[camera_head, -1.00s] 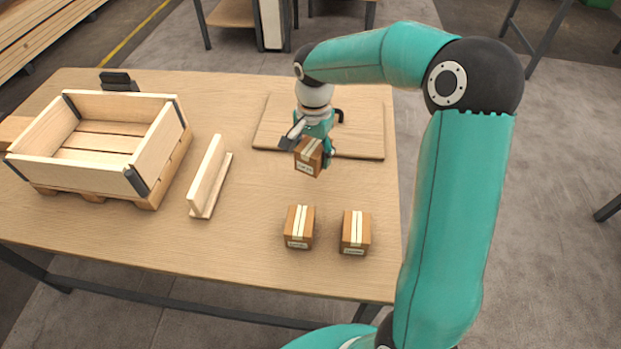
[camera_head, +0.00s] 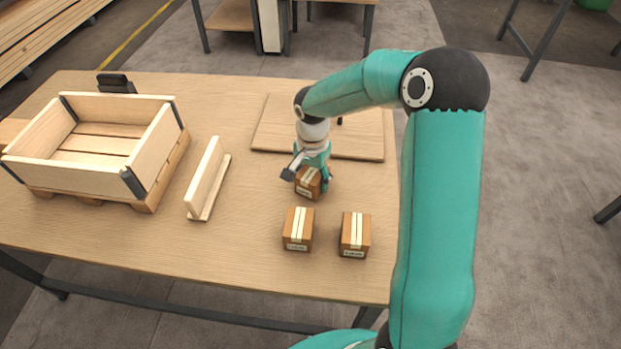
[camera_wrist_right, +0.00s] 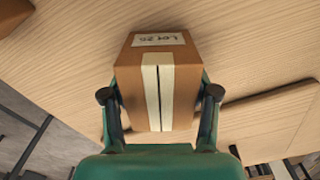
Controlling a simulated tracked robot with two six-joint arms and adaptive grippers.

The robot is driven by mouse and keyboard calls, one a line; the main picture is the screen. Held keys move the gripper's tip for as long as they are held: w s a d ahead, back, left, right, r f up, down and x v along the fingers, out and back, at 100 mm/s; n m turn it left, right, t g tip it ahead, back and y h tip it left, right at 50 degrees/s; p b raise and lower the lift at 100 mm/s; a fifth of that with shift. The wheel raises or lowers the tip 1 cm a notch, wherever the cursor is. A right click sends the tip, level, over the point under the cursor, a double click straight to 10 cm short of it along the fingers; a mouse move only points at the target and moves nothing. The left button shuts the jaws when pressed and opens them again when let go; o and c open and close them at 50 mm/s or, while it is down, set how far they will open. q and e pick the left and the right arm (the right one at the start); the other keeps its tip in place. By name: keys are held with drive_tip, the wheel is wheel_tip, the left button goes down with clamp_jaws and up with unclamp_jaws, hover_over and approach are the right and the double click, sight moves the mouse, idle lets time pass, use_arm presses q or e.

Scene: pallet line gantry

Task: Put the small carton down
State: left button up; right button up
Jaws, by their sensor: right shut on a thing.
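My right gripper (camera_head: 309,179) is shut on a small brown carton (camera_head: 308,184) with pale tape and a white label. In the right wrist view the carton (camera_wrist_right: 158,85) sits between the two fingers (camera_wrist_right: 160,98), with its label facing away from the palm. The carton is low over the wooden table, just in front of the flat board; I cannot tell whether it touches the table. Two similar cartons stand on the table nearer the front edge, a left one (camera_head: 298,230) and a right one (camera_head: 355,235). My left gripper is not in view.
A wooden crate (camera_head: 75,181) on a small pallet stands at the table's left. An upright wooden piece (camera_head: 207,180) stands right of it. A flat board (camera_head: 355,135) lies behind the gripper. The table (camera_head: 245,245) is bare between the upright piece and the cartons.

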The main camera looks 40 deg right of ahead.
sight(312, 171)
drive_tip(key=o, duration=1.4)
drive_tip(key=shift+r, duration=0.15)
wheel_tip(312, 171, up, 12)
drive_tip(key=shift+f+p, duration=0.1)
drive_tip(key=shift+p, duration=0.8)
